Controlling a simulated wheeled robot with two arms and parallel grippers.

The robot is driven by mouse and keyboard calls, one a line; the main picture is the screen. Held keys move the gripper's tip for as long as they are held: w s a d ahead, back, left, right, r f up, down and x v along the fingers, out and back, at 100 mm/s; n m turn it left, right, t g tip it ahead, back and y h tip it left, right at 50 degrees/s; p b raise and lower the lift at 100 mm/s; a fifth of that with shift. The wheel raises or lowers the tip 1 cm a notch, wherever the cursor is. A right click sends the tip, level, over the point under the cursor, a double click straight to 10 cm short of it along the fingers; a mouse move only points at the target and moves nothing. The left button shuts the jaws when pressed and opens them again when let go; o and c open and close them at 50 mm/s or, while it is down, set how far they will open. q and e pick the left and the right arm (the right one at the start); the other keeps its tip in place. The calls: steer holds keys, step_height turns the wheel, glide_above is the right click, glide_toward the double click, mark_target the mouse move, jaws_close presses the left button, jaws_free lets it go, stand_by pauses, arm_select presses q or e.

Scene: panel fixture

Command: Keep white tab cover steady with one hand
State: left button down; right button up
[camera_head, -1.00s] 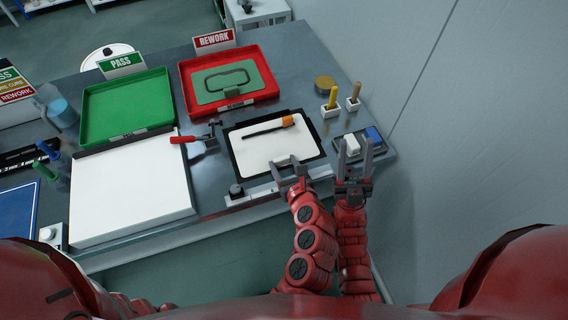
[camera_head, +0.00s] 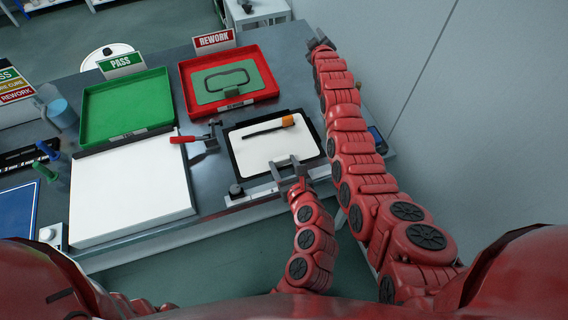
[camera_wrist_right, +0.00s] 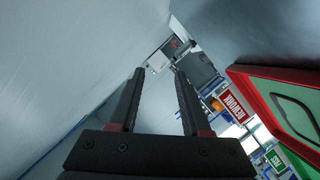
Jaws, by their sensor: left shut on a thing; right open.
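A white panel (camera_head: 280,156), which seems to be the white tab cover, lies flat in a black frame on the fixture. A black strip (camera_head: 263,131) with an orange end lies on it. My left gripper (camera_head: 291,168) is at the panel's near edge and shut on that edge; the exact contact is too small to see. My right gripper (camera_head: 319,43) is past the table's back right corner, away from the panel. In the right wrist view the right gripper (camera_wrist_right: 160,76) is open, with nothing between its fingers.
A red-handled clamp (camera_head: 184,139) stands left of the fixture. A red REWORK tray (camera_head: 186,88) holding a green piece and a green PASS tray (camera_head: 88,115) are behind. A large white board (camera_head: 130,190) lies left. A grey wall (camera_head: 480,130) stands close on the right.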

steer(key=s+a+f+n+g+y, duration=0.1)
steer(key=s+a+f+n+g, duration=0.1)
steer(key=a+n+g, duration=0.3)
steer(key=n+g+h, duration=0.2)
steer(key=n+g, duration=0.5)
steer(key=g, duration=0.3)
glide_toward(288, 117)
steer(key=f, duration=0.9)
steer(key=shift+a+f, duration=0.15)
steer(key=shift+a, duration=0.1)
steer(key=shift+w, duration=0.1)
steer(key=shift+c, duration=0.3)
jaws_close()
